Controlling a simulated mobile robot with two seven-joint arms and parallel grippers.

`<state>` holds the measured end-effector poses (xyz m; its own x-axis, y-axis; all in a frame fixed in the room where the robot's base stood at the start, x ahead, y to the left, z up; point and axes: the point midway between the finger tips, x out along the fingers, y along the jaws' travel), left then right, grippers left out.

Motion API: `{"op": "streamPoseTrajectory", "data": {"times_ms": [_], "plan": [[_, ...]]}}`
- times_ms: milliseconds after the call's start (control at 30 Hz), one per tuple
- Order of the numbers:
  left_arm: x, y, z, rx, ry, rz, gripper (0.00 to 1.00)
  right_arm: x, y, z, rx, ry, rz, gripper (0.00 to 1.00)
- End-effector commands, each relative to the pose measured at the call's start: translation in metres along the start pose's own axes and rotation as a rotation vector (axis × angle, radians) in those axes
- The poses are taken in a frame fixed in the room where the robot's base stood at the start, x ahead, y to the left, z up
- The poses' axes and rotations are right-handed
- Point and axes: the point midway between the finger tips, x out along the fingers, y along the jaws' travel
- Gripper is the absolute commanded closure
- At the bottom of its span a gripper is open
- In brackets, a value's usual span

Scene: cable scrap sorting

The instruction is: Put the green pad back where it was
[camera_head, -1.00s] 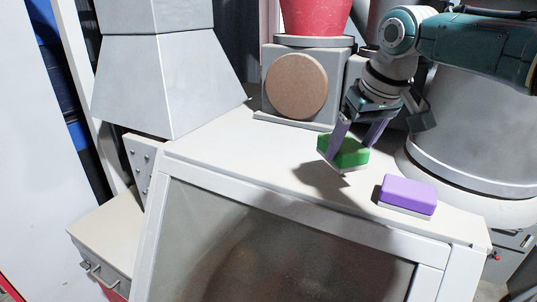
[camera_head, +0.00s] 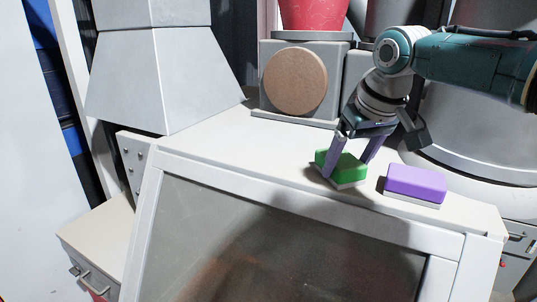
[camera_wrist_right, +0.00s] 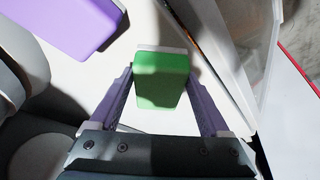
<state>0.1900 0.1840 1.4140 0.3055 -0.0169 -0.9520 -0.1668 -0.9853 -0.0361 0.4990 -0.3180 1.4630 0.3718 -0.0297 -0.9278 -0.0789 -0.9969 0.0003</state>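The green pad (camera_head: 347,169), a green block with a pale underside, is low over the white cabinet top or resting on it; I cannot tell which. My right gripper (camera_head: 352,158) reaches down from above with its purple fingers on either side of the pad. In the right wrist view the green pad (camera_wrist_right: 161,80) sits between the fingertips (camera_wrist_right: 161,76), which appear to press its sides. A purple pad (camera_head: 415,183) with a pale base lies to its right, apart from it. My left gripper is not in view.
The white cabinet top (camera_head: 230,150) is clear to the left of the green pad. A sloped glass front (camera_head: 250,230) begins just below the pads. A grey block with a round tan disc (camera_head: 295,82) and a red container (camera_head: 312,14) stand behind.

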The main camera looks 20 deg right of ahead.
Motion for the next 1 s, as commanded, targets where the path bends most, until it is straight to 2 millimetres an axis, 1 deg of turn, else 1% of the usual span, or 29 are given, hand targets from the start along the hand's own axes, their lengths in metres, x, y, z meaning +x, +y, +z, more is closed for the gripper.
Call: {"op": "streamPoseTrajectory", "data": {"times_ms": [33, 133, 167, 367, 467, 567, 733, 767, 1000], "plan": [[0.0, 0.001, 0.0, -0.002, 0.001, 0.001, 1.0, 0.0, 0.0, 0.0, 0.0, -0.001, 0.0, 0.13], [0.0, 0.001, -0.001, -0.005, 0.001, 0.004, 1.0, 0.0, 0.0, 0.0, 0.0, -0.001, 0.0, 0.01], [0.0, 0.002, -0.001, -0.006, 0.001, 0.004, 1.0, 0.0, 0.0, 0.0, 0.0, -0.001, 0.0, 0.0], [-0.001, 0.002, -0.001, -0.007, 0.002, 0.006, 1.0, -0.001, 0.0, 0.0, 0.0, 0.0, 0.0, 0.0], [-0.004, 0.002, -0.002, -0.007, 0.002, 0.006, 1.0, -0.006, 0.001, -0.003, 0.0, 0.001, 0.001, 0.0], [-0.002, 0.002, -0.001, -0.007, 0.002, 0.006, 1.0, -0.011, 0.001, -0.002, 0.0, 0.001, 0.0, 0.0], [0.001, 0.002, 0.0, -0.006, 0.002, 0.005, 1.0, -0.035, 0.001, -0.002, -0.004, 0.004, 0.002, 0.0], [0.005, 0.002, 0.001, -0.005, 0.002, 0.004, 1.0, -0.04, 0.001, -0.002, -0.002, 0.005, 0.0, 0.0], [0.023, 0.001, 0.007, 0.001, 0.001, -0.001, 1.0, -0.09, 0.001, -0.002, -0.002, 0.008, 0.001, 0.0]]}}
